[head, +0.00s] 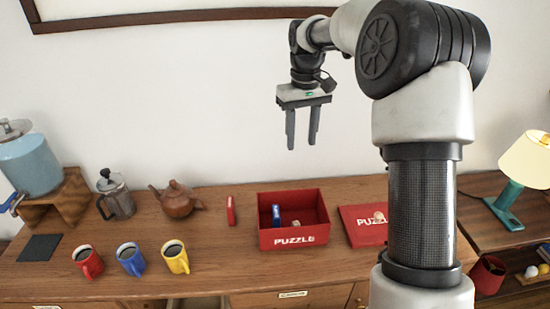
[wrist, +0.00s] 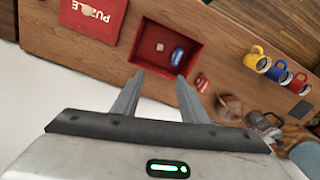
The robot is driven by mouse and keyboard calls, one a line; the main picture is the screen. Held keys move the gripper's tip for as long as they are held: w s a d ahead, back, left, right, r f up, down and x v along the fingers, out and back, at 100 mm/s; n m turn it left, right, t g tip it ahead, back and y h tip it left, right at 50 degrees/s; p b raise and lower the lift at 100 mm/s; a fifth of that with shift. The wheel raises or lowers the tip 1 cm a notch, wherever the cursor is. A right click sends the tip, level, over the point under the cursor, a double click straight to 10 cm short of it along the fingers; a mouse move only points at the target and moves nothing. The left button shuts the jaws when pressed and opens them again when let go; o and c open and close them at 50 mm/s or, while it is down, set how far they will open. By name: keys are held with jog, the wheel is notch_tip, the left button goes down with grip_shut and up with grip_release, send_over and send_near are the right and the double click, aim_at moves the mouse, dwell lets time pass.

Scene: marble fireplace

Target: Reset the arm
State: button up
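My gripper (head: 301,142) hangs above the wooden desk, fingers pointing down, in front of the white wall. In the wrist view its two fingers (wrist: 160,85) stand apart with nothing between them, so it is open and empty. Below it sits an open red puzzle box (head: 293,222), holding a blue item (head: 276,214) and a small light piece (head: 296,223). The wrist view also shows the box (wrist: 146,33). The red box lid (head: 362,228), with a light piece on it, lies to the right of the box, partly behind my arm.
Red (head: 88,261), blue (head: 130,258) and yellow (head: 176,257) mugs stand at the front left. Behind are a French press (head: 115,195), teapot (head: 177,200), blue dispenser (head: 30,163) and small red item (head: 231,211). A lamp (head: 523,165) stands right. Air around the gripper is clear.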

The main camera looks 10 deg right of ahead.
jog(key=s+r+m+t, duration=0.1)
jog(key=s+r, duration=0.4)
jog(key=s, duration=0.3)
jog(key=s+r+t, duration=0.2)
jog(key=s+r, duration=0.3)
jog(key=s, duration=0.3)
jog(key=s+f+m+t, duration=0.2)
jog(key=s+f, duration=0.1)
jog(key=s, duration=1.2)
jog(key=shift+s+f+t, duration=0.15)
jog(key=shift+s+t, duration=0.1)
jog(key=shift+t, duration=0.05)
jog(key=shift+d, duration=0.1)
